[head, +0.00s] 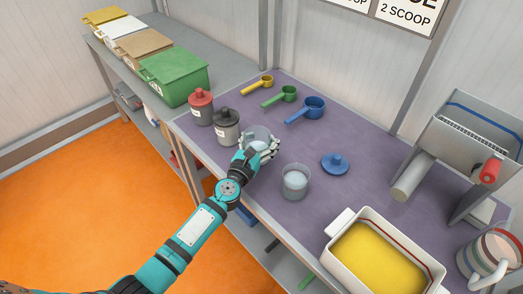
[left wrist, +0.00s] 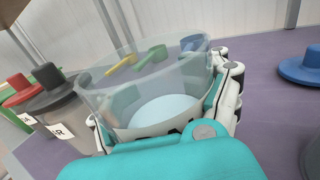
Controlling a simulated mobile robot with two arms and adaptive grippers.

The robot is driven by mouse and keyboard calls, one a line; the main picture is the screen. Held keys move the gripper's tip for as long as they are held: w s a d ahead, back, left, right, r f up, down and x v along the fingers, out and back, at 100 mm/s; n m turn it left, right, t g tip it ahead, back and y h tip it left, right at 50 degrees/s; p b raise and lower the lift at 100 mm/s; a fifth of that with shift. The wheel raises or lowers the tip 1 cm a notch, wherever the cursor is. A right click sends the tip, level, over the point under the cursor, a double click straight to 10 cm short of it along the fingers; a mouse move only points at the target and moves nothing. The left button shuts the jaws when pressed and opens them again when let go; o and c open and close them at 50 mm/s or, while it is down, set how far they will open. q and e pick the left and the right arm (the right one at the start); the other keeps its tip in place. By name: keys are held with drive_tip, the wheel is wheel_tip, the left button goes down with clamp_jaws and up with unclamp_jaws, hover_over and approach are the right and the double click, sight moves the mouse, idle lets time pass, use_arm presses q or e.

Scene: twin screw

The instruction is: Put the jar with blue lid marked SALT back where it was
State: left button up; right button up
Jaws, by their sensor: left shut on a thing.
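My left gripper (head: 258,151) is shut on a clear, lidless jar (head: 256,134) with white contents. In the left wrist view the jar (left wrist: 150,75) stands between the white fingers, its open rim upward and slightly tilted in the picture. No SALT marking is readable on it. I cannot tell whether its base touches the table. A blue lid (head: 335,164) lies apart on the purple tabletop (head: 375,185), to the right of the gripper. A second clear open container (head: 295,182) with whitish contents stands between the gripper and the lid. My right gripper is not in view.
Red-lidded (head: 201,107) and black-lidded (head: 227,127) jars stand just left of the held jar. Yellow (head: 258,86), green (head: 281,97) and blue (head: 307,110) scoops lie behind. A tray of yellow material (head: 380,255), a striped mug (head: 490,255) and a metal machine (head: 465,145) occupy the right.

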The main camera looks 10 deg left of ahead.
use_arm(q)
drive_tip(key=shift+f+b, duration=0.75)
drive_tip(key=shift+f, duration=0.7)
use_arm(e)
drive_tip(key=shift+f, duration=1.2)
use_arm(q)
drive_tip(key=shift+f, duration=0.1)
drive_tip(key=o, duration=0.8)
drive_tip(key=shift+f, duration=0.15)
drive_tip(key=o, duration=0.8)
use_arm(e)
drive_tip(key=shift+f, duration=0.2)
